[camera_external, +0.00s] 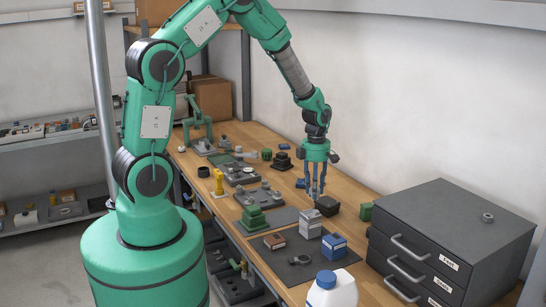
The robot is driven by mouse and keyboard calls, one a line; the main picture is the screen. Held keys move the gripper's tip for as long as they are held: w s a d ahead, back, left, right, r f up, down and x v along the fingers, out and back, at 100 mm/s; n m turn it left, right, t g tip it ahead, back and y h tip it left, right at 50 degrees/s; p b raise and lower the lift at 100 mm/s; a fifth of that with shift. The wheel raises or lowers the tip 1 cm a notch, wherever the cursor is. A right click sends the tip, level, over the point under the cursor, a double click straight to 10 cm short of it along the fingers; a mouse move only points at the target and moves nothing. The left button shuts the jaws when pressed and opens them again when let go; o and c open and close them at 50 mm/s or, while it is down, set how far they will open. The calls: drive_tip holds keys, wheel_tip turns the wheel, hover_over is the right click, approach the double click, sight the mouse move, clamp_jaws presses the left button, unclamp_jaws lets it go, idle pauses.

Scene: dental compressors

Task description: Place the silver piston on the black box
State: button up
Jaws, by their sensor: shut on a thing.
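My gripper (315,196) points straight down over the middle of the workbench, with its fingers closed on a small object. The fingers hide most of that object, and I cannot make out for certain whether it is the silver piston. A small black box (327,207) lies on the bench just right of the fingertips. A light grey and white box (310,224) stands just in front of the fingertips. I cannot tell whether the fingertips touch either box. A small round silver-grey part (487,217) sits on top of the dark drawer cabinet.
The dark grey drawer cabinet (440,215) stands at the right. Green and grey machine parts (254,218) crowd the bench's left side.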

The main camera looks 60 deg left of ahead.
hover_over(327, 201)
drive_tip(key=shift+w+f, duration=0.1)
drive_tip(key=shift+f, duration=0.25)
drive_tip(key=shift+f, duration=1.75)
drive_tip(key=shift+f+b, duration=0.15)
drive_tip(key=shift+b, duration=0.15)
drive_tip(key=o, duration=1.2)
drive_tip(key=shift+c, duration=0.2)
wheel_tip(327, 201, up, 12)
drive_tip(key=shift+r+p, duration=0.2)
drive_tip(key=shift+p, duration=0.25)
